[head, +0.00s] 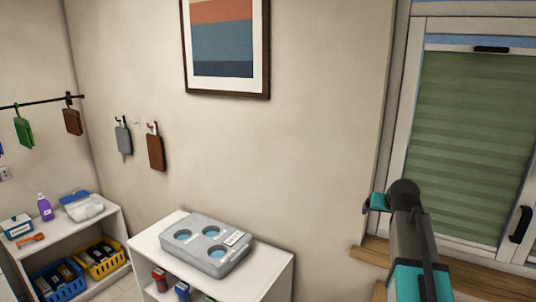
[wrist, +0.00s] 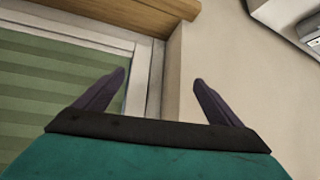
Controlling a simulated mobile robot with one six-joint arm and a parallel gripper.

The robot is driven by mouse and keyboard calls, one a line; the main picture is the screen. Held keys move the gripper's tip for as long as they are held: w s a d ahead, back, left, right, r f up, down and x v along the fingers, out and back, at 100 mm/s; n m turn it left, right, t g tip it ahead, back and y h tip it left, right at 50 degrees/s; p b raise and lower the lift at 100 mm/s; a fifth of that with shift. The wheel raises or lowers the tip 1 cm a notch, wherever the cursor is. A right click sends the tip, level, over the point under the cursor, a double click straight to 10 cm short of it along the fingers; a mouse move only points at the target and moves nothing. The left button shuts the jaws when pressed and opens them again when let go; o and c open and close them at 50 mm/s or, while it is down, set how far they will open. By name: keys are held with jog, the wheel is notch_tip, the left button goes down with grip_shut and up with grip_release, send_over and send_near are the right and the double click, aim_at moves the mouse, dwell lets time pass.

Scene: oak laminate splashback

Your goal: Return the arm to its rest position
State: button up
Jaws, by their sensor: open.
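My arm rises at the right of the head view, in front of the window, with dark joints and teal parts. My gripper (wrist: 158,92) shows in the wrist view as two dark fingers set wide apart with nothing between them. Beyond the fingers are the window frame and the bare wall. In the head view the fingers cannot be made out clearly.
A white shelf unit (head: 268,268) bears a grey tray with round wells (head: 213,262). The window (head: 465,140) and wooden sill (head: 374,255) are close to my arm.

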jog(key=s+a+f+n+g+y, duration=0.1)
jog(key=s+a+f+g, duration=0.1)
jog(key=s+a+f, duration=0.75)
jog(key=s+a+f+n+g, duration=0.1)
jog(key=s+a+f+g, duration=0.25)
jog(key=f, duration=1.05)
jog(key=s+a+f+n+g+y, duration=0.15)
jog(key=s+a+f, duration=0.45)
jog(key=f, duration=0.6)
jog(key=s+a+f+g+b, duration=0.1)
jog(key=s+f+g+b, duration=0.2)
jog(key=s+f, duration=1.2)
jog(key=s+a+f+g+b, duration=0.2)
jog(key=s+f+g+b, duration=0.2)
jog(key=s+f, duration=1.1)
jog(key=shift+s+a+f+g, duration=0.2)
jog(key=shift+s+a+g, duration=0.15)
jog(key=shift+s, duration=0.45)
jog(key=shift+d, duration=0.1)
